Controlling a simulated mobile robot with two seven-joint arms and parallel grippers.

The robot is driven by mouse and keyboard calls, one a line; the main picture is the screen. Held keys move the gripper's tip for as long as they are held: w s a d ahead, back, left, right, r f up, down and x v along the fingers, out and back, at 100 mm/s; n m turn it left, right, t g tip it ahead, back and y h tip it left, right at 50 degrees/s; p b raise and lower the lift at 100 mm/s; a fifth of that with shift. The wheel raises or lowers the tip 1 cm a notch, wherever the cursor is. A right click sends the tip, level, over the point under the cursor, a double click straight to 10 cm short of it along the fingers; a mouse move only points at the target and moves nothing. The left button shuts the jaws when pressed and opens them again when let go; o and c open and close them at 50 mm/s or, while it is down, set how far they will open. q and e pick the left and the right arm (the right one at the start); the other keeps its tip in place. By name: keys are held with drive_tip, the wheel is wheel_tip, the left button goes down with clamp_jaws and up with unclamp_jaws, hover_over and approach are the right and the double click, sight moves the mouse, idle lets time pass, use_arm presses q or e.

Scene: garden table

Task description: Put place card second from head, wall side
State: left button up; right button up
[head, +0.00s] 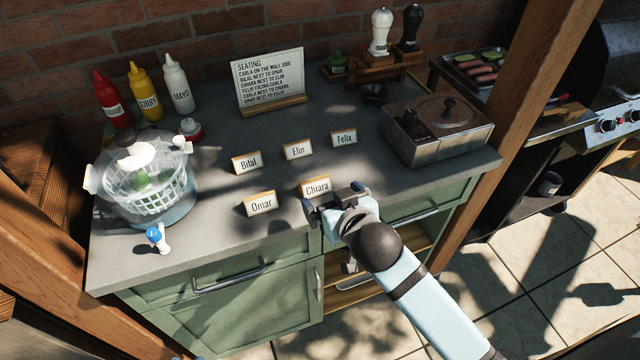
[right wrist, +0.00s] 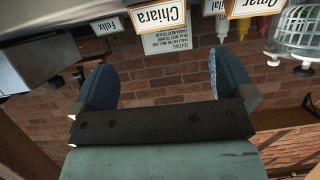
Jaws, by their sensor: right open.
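White place cards on wooden bases stand on the grey counter. Omar (head: 261,204) and Chiara (head: 315,186) stand nearer the front edge. A seating sign (head: 268,80) stands against the wall; its small lines are hard to read. My right gripper (head: 335,200) is open and empty at the front edge, close to the Chiara card. In the right wrist view the Chiara card (right wrist: 160,17) appears upside down, beyond the spread fingers (right wrist: 165,85). My left gripper is not in view.
A salad spinner (head: 150,185) and a blue-topped item (head: 157,238) stand at left, with sauce bottles (head: 145,90) behind. A metal lidded box (head: 437,128) stands at right, two mills (head: 395,32) at the back. Bare counter lies between the cards and the box.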

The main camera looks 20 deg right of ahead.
sight(315, 181)
drive_tip(key=x, duration=0.4)
drive_tip(key=shift+w+f, duration=0.2)
drive_tip(key=shift+w, duration=0.15)
drive_tip(key=x, duration=0.5)
drive_tip(key=shift+w+a, duration=0.1)
drive_tip(key=shift+w, duration=0.05)
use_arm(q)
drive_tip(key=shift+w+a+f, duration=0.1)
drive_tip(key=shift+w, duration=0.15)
use_arm(e)
drive_tip(key=c, duration=1)
